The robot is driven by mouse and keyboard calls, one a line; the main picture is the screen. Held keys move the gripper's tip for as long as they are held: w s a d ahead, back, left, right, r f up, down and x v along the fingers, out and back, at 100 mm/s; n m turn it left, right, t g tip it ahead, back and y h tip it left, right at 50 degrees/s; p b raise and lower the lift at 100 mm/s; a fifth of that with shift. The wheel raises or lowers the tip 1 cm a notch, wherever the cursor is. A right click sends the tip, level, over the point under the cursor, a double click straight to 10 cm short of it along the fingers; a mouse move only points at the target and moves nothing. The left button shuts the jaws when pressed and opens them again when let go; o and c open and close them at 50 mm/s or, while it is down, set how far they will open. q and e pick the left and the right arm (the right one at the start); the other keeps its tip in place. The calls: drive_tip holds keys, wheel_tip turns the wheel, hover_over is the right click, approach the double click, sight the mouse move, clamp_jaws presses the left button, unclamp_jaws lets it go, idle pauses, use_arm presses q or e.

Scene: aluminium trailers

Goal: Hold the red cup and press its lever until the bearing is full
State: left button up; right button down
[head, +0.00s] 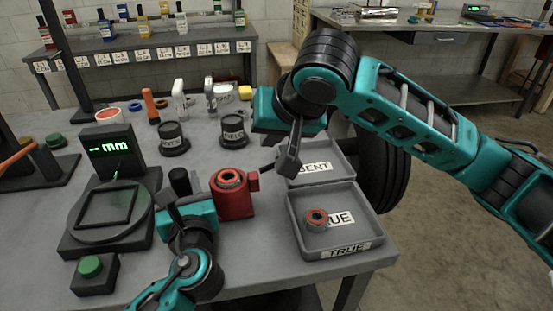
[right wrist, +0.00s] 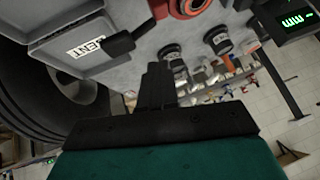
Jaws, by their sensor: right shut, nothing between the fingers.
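The red cup (head: 235,203) stands on the grey table, with a ring-shaped bearing (head: 230,178) at its top. The cup also shows at the top edge of the right wrist view (right wrist: 183,8). Its dark lever (right wrist: 118,42) sticks out toward the trays. My right gripper (head: 290,165) is shut and empty, pointing down by the lever's outer end; I cannot tell whether they touch. In the right wrist view its fingers (right wrist: 157,85) appear apart from the lever. My left gripper (head: 172,203) is close to the cup's left side; its fingertips are largely hidden.
A tray marked TRUE (head: 373,228) holds another bearing (head: 317,218). A tray marked BENT (head: 345,160) is behind it. A gauge with a green display (head: 110,148) and a green button (head: 91,266) stand at left. Two black pots (head: 173,137) stand behind the cup.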

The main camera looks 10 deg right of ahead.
drive_tip(key=shift+a+r, duration=0.25)
drive_tip(key=shift+r, duration=0.55)
drive_tip(key=shift+a+r, duration=0.2)
drive_tip(key=shift+r, duration=0.6)
use_arm(q)
drive_tip(key=o, duration=1.3)
drive_tip(key=shift+s, duration=0.1)
